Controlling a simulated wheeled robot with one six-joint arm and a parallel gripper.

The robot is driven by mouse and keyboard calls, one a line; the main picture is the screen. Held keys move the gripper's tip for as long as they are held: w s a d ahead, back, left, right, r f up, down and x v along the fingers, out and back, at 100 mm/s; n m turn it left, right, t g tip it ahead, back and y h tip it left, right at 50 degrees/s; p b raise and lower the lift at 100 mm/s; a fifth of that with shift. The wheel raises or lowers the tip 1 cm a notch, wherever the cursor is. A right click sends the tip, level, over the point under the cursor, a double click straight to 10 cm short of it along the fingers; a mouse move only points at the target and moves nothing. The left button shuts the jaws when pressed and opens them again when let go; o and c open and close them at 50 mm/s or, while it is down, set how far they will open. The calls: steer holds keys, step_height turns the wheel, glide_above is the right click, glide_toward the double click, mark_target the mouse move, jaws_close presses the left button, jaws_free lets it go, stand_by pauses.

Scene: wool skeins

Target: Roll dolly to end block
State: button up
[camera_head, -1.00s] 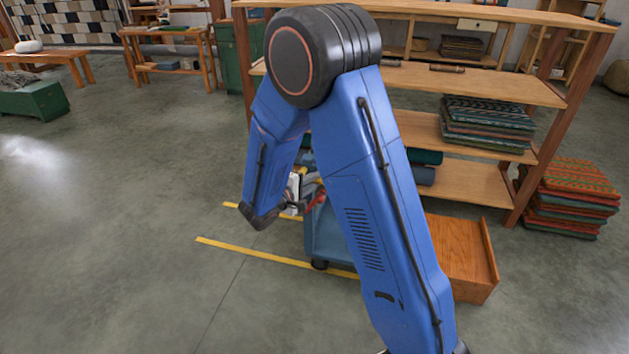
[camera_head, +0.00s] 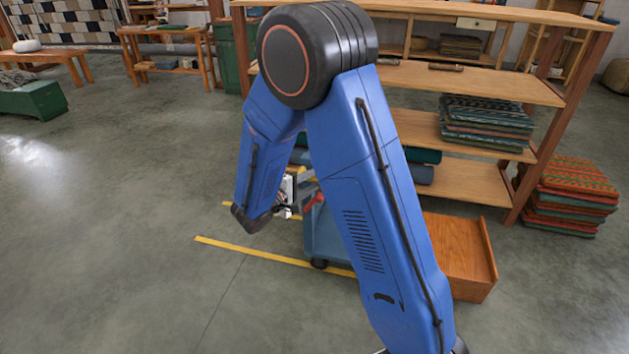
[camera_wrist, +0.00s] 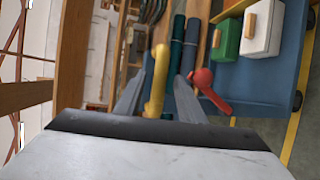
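The blue dolly (camera_head: 320,232) stands on the floor between yellow lines, largely hidden behind my arm. In the wrist view its blue deck (camera_wrist: 262,75) is at the right. A yellow handle (camera_wrist: 155,98) stands between the fingers of my gripper (camera_wrist: 161,80). The fingers look spread, with small gaps on both sides of the handle. A red lever (camera_wrist: 204,79) is just right of the fingers; red also shows beside my gripper (camera_head: 303,196) in the head view. A wooden piece with a raised right edge (camera_head: 462,255), possibly the end block, lies right of my arm.
A wooden shelf unit (camera_head: 470,80) stands close behind the dolly, with folded textiles (camera_head: 487,125). A stack of red and green textiles (camera_head: 575,195) is on the floor at right. A green box (camera_wrist: 226,40) and white box (camera_wrist: 262,28) sit on the dolly. Floor at left is clear.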

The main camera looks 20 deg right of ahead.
steer(key=v, duration=1.5)
steer(key=shift+a, duration=0.1)
steer(key=shift+s, duration=0.1)
steer(key=s+d+r+m+g+y, duration=0.45)
steer(key=s+d+g, duration=0.25)
steer(key=s+d, duration=0.7)
steer(key=s+r+m+t+y, duration=0.1)
steer(key=s+r+y, duration=0.2)
steer(key=s, duration=0.4)
steer(key=s+r+m+t+y, duration=0.1)
steer(key=s+r+t+y, duration=0.1)
steer(key=s+y, duration=0.4)
steer(key=shift+s+a+r+m+t, duration=0.25)
steer(key=shift+s+r+m+t, duration=0.1)
steer(key=shift+s+r, duration=0.35)
stand_by(0.5)
